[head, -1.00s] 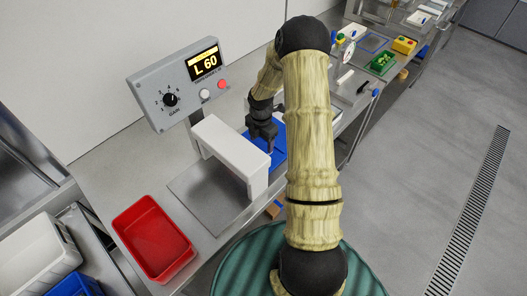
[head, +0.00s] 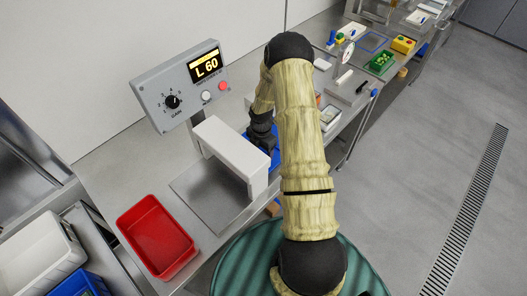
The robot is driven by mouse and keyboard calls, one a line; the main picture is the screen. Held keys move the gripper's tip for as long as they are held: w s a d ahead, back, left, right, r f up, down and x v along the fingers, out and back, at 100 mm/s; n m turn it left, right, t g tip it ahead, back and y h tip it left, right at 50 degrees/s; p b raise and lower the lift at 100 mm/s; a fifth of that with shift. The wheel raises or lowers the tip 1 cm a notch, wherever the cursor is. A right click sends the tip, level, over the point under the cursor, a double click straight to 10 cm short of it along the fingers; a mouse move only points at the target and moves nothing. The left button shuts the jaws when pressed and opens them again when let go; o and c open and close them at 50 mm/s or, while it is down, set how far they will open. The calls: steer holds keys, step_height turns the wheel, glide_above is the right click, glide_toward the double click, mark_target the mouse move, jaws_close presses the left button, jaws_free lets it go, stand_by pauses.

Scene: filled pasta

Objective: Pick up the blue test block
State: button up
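My gripper (head: 264,143) is at the blue tray-like surface (head: 275,160) just right of the white arch, pointing down. It is small and dark, and my arm partly covers the area, so its fingers and anything between them cannot be made out. I cannot pick out the blue test block as a separate thing. It may be hidden by my gripper or arm, or lost against the blue surface.
The white arch (head: 231,150) stands over a grey plate (head: 205,200) close left of my gripper. A control box (head: 178,87) reading "L 60" rises behind. A red bin (head: 157,236) sits at the front left. Several small items lie farther along the bench.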

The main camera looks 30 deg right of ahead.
steer(key=shift+c, duration=0.2)
steer(key=c, duration=1.1)
steer(key=shift+w+r, duration=0.1)
steer(key=shift+d+r, duration=0.1)
steer(key=shift+r, duration=0.2)
step_height(320, 180, up, 9)
steer(key=b, duration=0.3)
steer(key=shift+r, duration=0.15)
